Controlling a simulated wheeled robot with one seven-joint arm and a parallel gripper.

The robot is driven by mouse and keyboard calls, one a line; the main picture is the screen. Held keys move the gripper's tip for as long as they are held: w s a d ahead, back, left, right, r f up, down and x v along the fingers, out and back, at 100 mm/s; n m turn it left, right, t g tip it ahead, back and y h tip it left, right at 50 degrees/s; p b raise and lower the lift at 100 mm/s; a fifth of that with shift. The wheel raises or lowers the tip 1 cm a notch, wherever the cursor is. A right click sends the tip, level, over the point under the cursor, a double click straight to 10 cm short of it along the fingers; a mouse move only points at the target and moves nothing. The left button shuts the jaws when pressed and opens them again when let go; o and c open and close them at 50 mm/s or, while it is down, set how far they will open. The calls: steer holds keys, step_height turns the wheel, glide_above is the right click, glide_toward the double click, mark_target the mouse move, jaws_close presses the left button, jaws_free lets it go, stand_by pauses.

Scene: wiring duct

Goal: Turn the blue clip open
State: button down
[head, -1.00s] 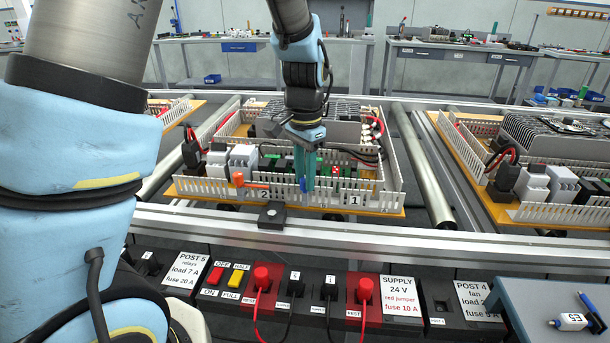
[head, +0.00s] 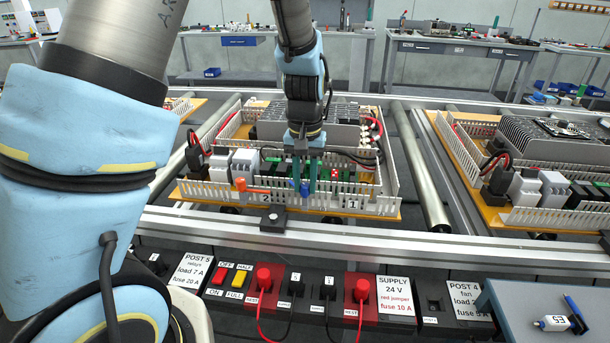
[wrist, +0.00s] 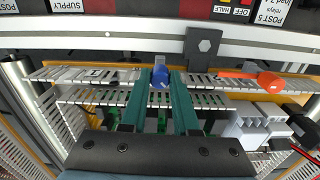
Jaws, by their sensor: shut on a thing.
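The blue clip (head: 304,188) sits on the front slotted duct wall (head: 332,200), between the labels 2 and 1. It also shows in the wrist view (wrist: 160,77) as a round blue knob with a short bar toward the front rail. My gripper (head: 303,184) points down at the wall with one teal finger on each side of the clip. It is shut on the clip; in the wrist view my gripper (wrist: 161,80) has the knob between its fingertips. The fingers hide part of the clip's sides.
An orange clip (head: 243,186) is on the same wall to the left, its arm lying along the wall. Grey and white relays (head: 243,165) stand behind it. A black block (head: 272,218) sits on the front rail. Cables and green parts lie inside the duct frame.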

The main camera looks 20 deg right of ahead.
mark_target(305, 185)
steer(key=n+p, duration=0.1)
steer(key=n, duration=0.1)
steer(key=n+p, duration=0.2)
steer(key=n, duration=0.1)
steer(key=shift+r+n, duration=0.2)
steer(key=shift+n, duration=0.1)
steer(key=shift+w+f+n+p, duration=0.1)
steer(key=shift+n+p, duration=0.9)
steer(key=shift+n, duration=0.6)
steer(key=c, duration=0.7)
jaws_free()
steer(key=shift+f, duration=0.1)
steer(key=shift+o, duration=0.2)
step_height(305, 185, up, 11)
steer(key=shift+b, duration=0.45)
